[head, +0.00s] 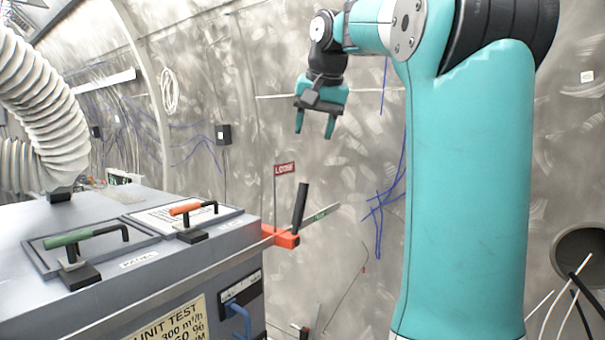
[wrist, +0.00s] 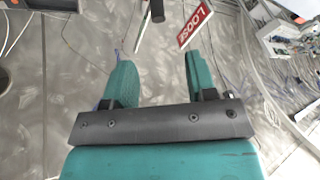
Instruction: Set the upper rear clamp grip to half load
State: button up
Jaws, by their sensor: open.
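The clamp (head: 286,237) is orange-red with a steel bar and sits at the far right corner of the grey unit. Its black grip (head: 300,208) stands up, leaning slightly right. A red flag (head: 284,168) reading "LOOSE" stands on a thin rod beside it. My gripper (head: 314,134) is open and empty, pointing down, above the clamp and slightly right of the flag. In the wrist view the flag (wrist: 192,28) shows beyond the right fingertip, and a dark grip end (wrist: 157,10) shows at the top edge, ahead of the gap between the fingers (wrist: 160,60).
The grey unit's top (head: 230,240) carries a green-handled lever (head: 68,239) and an orange-handled lever (head: 186,208). A ribbed white hose (head: 45,100) hangs at left. Another clamp-like part (head: 303,330) shows low down. Free air surrounds my gripper before the curved wall.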

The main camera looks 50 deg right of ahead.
aim_at(304, 184)
jog(key=x, duration=1.7)
jog(key=shift+d+r, duration=0.1)
jog(key=shift+d, duration=0.3)
grip_shut()
